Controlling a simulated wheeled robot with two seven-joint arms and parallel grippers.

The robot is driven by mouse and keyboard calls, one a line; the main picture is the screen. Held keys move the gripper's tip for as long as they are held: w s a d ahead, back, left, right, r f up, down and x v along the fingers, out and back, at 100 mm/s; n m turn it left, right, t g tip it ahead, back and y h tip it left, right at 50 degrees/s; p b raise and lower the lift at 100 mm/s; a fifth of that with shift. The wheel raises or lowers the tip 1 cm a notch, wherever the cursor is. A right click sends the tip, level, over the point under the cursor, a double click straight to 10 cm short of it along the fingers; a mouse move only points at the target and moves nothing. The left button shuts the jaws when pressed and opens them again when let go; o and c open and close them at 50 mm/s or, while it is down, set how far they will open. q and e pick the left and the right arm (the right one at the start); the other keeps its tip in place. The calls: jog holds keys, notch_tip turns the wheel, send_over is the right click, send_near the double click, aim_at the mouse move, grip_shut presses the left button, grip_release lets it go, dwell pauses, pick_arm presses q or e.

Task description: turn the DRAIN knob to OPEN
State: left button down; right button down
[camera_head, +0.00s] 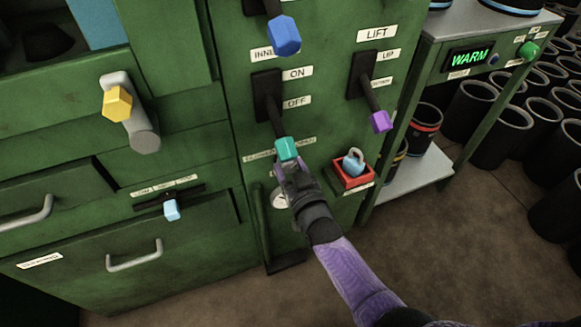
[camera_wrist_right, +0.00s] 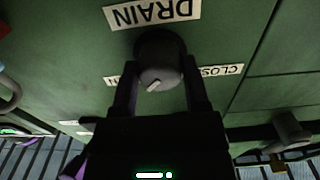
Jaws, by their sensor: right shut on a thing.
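The DRAIN knob (camera_wrist_right: 160,52) is a dark round knob on the green panel, under an upside-down DRAIN label (camera_wrist_right: 152,13) in the right wrist view. My right gripper (camera_wrist_right: 161,88) has one finger on each side of the knob and is shut on it. A pale pointer mark on the knob slants toward the lower left of that view. A CLOSED label (camera_wrist_right: 221,70), partly covered, is at the right; a mostly hidden label (camera_wrist_right: 112,81) is at the left. In the head view my right gripper (camera_head: 292,172) hides the knob. My left gripper is not in view.
A lever with a teal end (camera_head: 287,148) comes down right by my right gripper. A purple-ended lever (camera_head: 380,121) and a red box with a blue padlock-like piece (camera_head: 352,172) are to the right. A drawer handle (camera_head: 135,255) sticks out at the left.

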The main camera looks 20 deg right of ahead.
jog(key=shift+c, duration=0.4)
grip_release()
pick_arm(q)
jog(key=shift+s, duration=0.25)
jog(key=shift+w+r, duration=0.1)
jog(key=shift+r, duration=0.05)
pick_arm(e)
jog(key=shift+s, duration=0.15)
jog(key=s+p, duration=0.2)
jog(key=s, duration=0.1)
jog(key=s+p, duration=0.1)
jog(key=s, duration=0.1)
jog(key=shift+d+r, duration=0.1)
jog(key=shift+r, duration=0.25)
jog(key=p, duration=0.2)
send_near(290, 166)
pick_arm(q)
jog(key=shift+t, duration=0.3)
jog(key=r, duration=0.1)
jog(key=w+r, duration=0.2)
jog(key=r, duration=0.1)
pick_arm(e)
jog(key=shift+s+f, duration=0.1)
jog(key=shift+f, duration=0.3)
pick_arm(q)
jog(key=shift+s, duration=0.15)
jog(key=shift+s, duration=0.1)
